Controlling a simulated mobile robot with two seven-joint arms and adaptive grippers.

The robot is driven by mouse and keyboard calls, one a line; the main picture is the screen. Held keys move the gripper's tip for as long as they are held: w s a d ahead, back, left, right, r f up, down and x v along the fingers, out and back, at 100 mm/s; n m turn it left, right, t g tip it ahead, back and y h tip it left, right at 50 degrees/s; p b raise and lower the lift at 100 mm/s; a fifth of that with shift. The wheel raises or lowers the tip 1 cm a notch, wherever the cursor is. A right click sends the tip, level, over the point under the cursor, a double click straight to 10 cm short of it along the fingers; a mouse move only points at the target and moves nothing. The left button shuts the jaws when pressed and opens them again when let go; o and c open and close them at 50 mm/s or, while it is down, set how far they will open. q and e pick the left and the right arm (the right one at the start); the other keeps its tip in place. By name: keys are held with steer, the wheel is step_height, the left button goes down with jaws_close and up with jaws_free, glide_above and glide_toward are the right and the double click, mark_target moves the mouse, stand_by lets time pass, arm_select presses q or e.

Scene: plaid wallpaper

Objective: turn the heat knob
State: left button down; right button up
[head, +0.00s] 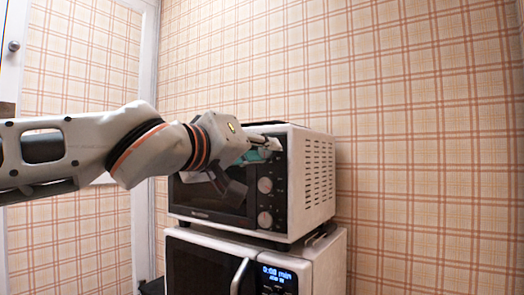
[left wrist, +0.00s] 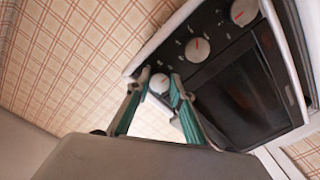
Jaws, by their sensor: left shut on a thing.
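A white toaster oven (head: 314,180) with a black front has three round knobs in a column on its right side. My left gripper (head: 268,148) reaches in from the left to the top knob, the heat knob, and hides it in the head view. In the left wrist view this pale knob (left wrist: 159,83) with a red mark lies between the two green-lined fingertips, and the gripper is shut on it. The middle knob (head: 265,185) and the bottom knob (head: 265,219) are free below. The panel labels are too small to read. My right gripper is out of view.
The oven stands on a white microwave (head: 318,268) with a lit display and a curved handle (head: 240,276). A plaid wall (head: 430,150) rises close behind. A white-framed door with a round doorknob (head: 13,46) is at the left. The space right of the oven is clear.

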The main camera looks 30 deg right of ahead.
arm_select(q)
steer(key=c, duration=1.8)
jaws_free()
steer(key=shift+v, duration=6.05)
steer(key=shift+d+f, duration=0.1)
